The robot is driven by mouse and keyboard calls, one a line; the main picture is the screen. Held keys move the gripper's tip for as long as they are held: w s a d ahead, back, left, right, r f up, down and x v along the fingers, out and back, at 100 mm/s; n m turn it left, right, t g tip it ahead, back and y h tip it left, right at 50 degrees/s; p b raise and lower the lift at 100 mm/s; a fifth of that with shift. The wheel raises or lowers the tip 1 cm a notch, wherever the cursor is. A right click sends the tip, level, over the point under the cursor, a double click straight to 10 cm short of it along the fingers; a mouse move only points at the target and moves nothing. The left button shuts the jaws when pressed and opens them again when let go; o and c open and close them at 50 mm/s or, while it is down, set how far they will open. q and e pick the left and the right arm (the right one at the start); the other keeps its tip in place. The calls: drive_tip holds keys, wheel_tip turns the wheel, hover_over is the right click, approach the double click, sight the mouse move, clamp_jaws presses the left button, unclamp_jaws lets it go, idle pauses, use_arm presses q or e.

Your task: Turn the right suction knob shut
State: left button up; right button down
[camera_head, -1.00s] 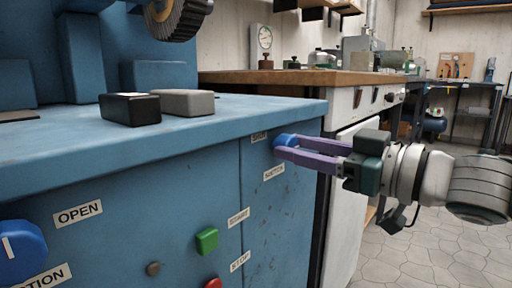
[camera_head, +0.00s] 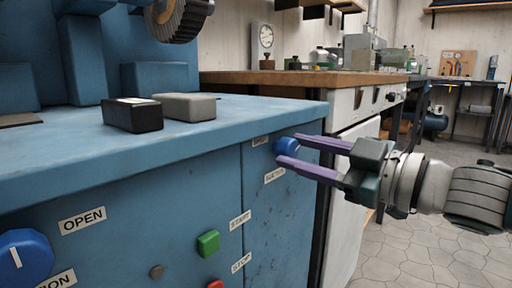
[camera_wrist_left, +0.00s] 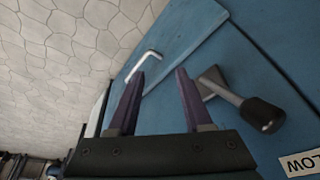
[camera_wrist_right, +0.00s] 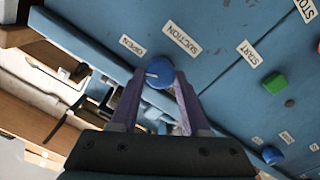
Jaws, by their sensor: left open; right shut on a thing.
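The right suction knob (camera_head: 287,146) is a round blue knob on the blue machine's front panel, near the right corner, between an upper label and a SUCTION label. My right gripper (camera_head: 288,149) has its purple fingers on either side of it and is shut on it. In the right wrist view the knob (camera_wrist_right: 160,75) sits between the fingertips, its white mark toward the left, on the side of the OPEN label (camera_wrist_right: 132,46). My left gripper (camera_wrist_left: 161,74) is open and empty, seen only in the left wrist view.
A second blue knob (camera_head: 24,257) is at the panel's left, by another OPEN label (camera_head: 82,220). A green button (camera_head: 208,243) and part of a red one lie between. A black block (camera_head: 132,115) and a grey block (camera_head: 185,106) rest on the machine top.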

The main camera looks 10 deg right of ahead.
drive_tip(key=n, duration=0.6)
drive_tip(key=shift+f+n, duration=0.1)
drive_tip(key=shift+n, duration=0.2)
drive_tip(key=n+b, duration=0.1)
drive_tip(key=n, duration=0.2)
drive_tip(key=shift+n, duration=0.3)
drive_tip(key=shift+n+y+b, duration=0.35)
drive_tip(key=shift+n+y, duration=0.05)
drive_tip(key=shift+n, duration=1.3)
drive_tip(key=shift+c, duration=1.9)
unclamp_jaws()
drive_tip(key=shift+d, duration=0.1)
